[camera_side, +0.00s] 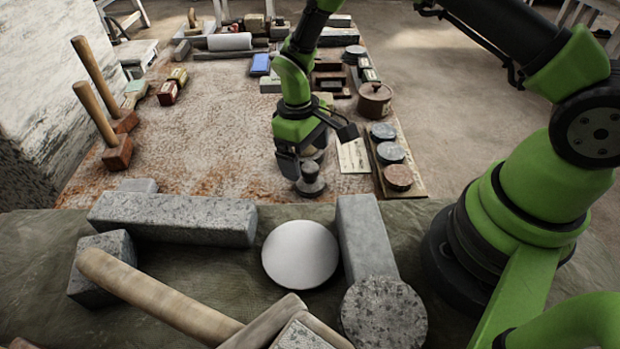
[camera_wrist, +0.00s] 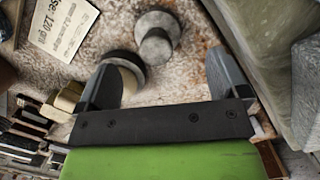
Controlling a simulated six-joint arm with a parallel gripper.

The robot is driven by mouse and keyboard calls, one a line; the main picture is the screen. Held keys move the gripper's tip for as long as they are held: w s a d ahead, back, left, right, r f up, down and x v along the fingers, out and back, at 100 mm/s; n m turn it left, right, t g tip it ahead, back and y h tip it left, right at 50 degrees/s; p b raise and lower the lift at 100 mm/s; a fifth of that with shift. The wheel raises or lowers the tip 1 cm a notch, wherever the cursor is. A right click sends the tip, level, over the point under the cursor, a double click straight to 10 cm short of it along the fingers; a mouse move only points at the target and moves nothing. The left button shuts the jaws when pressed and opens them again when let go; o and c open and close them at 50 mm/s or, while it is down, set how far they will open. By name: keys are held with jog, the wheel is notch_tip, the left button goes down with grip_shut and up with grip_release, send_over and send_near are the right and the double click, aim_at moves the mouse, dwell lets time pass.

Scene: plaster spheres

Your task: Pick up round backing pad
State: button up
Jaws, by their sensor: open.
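A dark round pad with a knob-like top (camera_side: 311,187) stands on the dusty worktop, just below my gripper (camera_side: 316,152) in the side view. I take it to be the round backing pad, though I cannot be sure. In the wrist view, two round knobbed pieces show: a grey one (camera_wrist: 156,45) beyond the gap between the fingers, and a darker one (camera_wrist: 128,68) beside the left finger, partly hidden by it. My gripper, also in the wrist view (camera_wrist: 165,75), has its fingers wide apart with nothing held between them.
A printed card (camera_side: 353,156) and a board with several round discs (camera_side: 390,152) lie to the right. A lidded brown pot (camera_side: 375,100) stands behind them. Mallets (camera_side: 117,152) stand left; the worktop's left middle is clear.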

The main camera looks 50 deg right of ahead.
aim_at(311, 178)
jog(key=f, duration=0.4)
jog(key=s+f, duration=0.1)
jog(key=f, duration=0.1)
jog(key=shift+d+f, duration=0.3)
jog(key=c, duration=1)
